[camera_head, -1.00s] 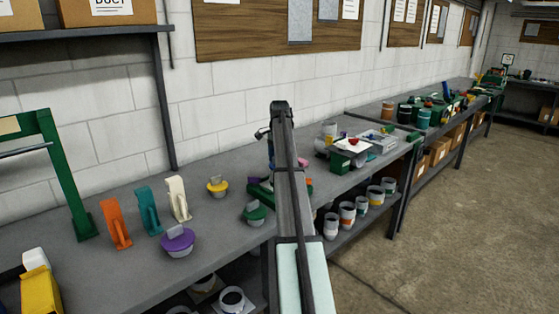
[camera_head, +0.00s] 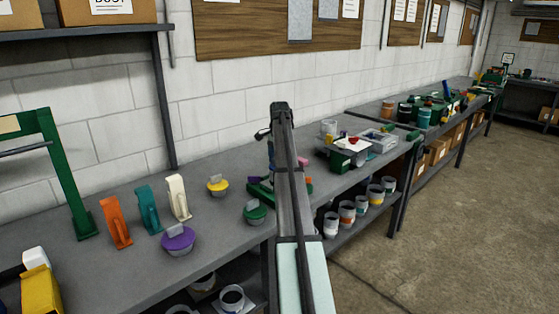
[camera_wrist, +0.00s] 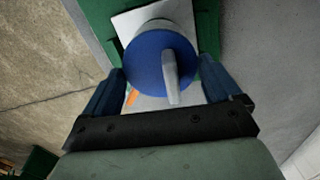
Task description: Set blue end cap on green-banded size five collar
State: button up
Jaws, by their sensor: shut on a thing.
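The blue end cap (camera_wrist: 158,62) is a round disc with an upright grey tab, seen from above in the wrist view. My gripper (camera_wrist: 160,78) has its two dark blue fingers on either side of the cap and is shut on it. A pale round part shows just behind the cap, over a white square plate (camera_wrist: 130,22) with green (camera_wrist: 207,30) around it. I cannot tell whether the cap touches the pale part, and no green band is visible on it. In the head view my arm hides the gripper and cap.
On the bench (camera_head: 225,235) stand a purple cap (camera_head: 178,240), a yellow cap (camera_head: 217,186) and a green cap (camera_head: 255,212). Orange (camera_head: 115,223), teal (camera_head: 148,210) and cream (camera_head: 178,198) stands are at left. Banded collars (camera_head: 347,212) fill the lower shelf.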

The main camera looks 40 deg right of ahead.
jog(key=shift+f, duration=0.1)
jog(key=o, duration=0.8)
jog(key=shift+r, duration=5.5)
